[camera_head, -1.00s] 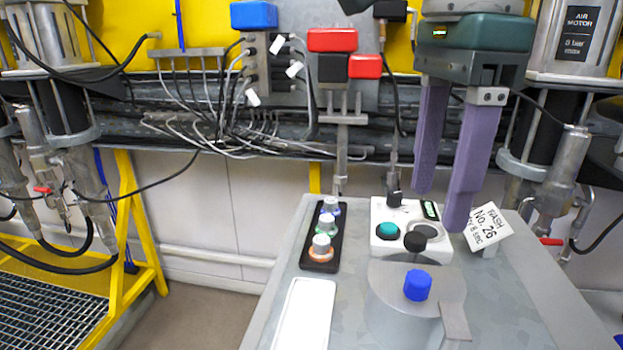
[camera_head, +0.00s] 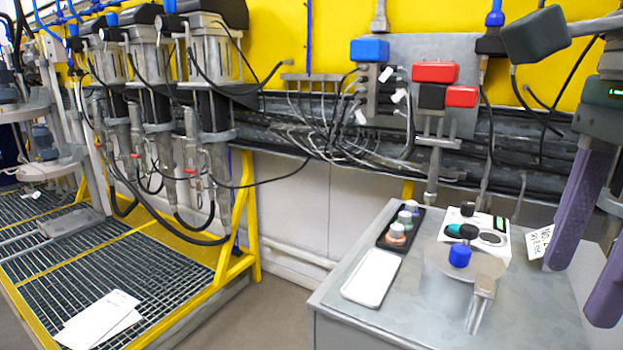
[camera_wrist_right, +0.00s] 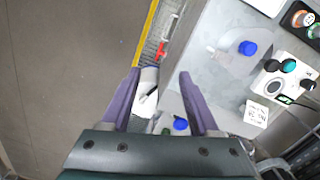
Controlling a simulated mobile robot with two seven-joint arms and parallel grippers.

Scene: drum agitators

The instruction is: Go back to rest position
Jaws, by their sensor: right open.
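My right gripper (camera_head: 582,291) is at the right edge of the head view, partly cut off. Its two purple fingers hang down, apart, with nothing between them, beside the right side of the grey cabinet top (camera_head: 400,310). In the right wrist view the fingers of the right gripper (camera_wrist_right: 159,76) are spread. Beyond them I see the floor and the cabinet's side, and no object is held. My left gripper does not show in either view.
On the cabinet stand a grey pot with a blue knob (camera_head: 460,255), a white control box (camera_head: 478,235), a black tray of small bottles (camera_head: 385,240) and a white tray (camera_head: 371,276). Left are drum agitators (camera_head: 215,110) over a yellow-framed grating (camera_head: 165,265). Floor (camera_head: 260,320) between is clear.

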